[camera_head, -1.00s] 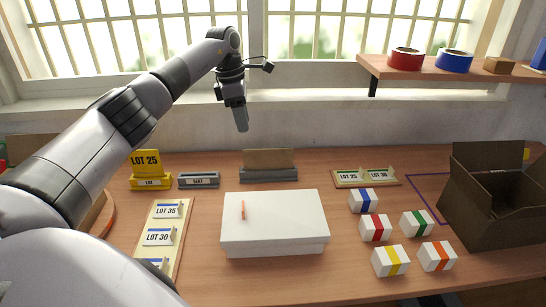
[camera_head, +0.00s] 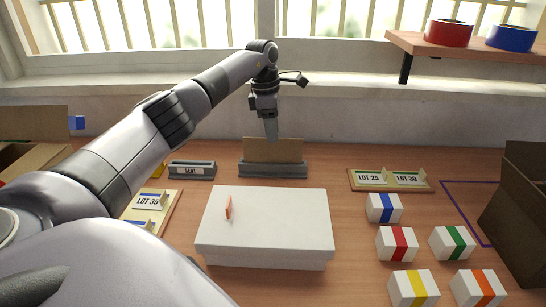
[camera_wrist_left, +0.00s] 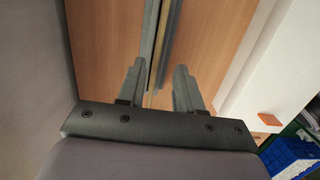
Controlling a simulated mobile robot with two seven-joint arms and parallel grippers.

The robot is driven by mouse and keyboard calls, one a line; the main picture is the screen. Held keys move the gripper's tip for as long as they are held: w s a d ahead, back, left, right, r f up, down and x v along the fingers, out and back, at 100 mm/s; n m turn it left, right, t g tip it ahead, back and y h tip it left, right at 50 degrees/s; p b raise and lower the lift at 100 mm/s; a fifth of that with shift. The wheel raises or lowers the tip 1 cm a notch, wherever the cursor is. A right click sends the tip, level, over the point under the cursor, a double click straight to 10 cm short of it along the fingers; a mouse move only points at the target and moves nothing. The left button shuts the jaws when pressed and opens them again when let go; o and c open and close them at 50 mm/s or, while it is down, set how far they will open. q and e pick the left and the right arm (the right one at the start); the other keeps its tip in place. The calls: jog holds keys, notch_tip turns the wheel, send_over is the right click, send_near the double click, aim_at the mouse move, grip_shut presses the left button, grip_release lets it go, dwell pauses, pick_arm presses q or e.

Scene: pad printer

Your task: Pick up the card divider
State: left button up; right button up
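The card divider (camera_head: 285,150) is a brown cardboard sheet standing upright in a grey slotted holder (camera_head: 258,169) behind the white box. My left gripper (camera_head: 271,137) points down at the middle of the divider's top edge. In the left wrist view the divider shows edge-on as a thin tan strip (camera_wrist_left: 154,88), running between the two fingers of the open gripper (camera_wrist_left: 157,80). The fingers stand apart with a gap; I cannot tell whether either touches the card. My right gripper is not in view.
A white lidded box (camera_head: 268,218) with a small orange piece on top stands in front of the holder. A grey SENT holder (camera_head: 192,170) is to the left, a LOT 25/LOT 30 board (camera_head: 391,187) to the right. Several banded white boxes and a dark carton (camera_head: 523,205) stand further right.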

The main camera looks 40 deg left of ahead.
pick_arm(q)
jog(key=f, duration=0.4)
jog(key=shift+w+a+f, duration=0.1)
jog(key=shift+w+f, duration=0.1)
jog(key=shift+f, duration=0.1)
jog(key=shift+c, duration=0.3)
grip_shut()
jog(key=shift+r, duration=0.15)
notch_tip(320, 180, up, 20)
jog(key=p, duration=0.3)
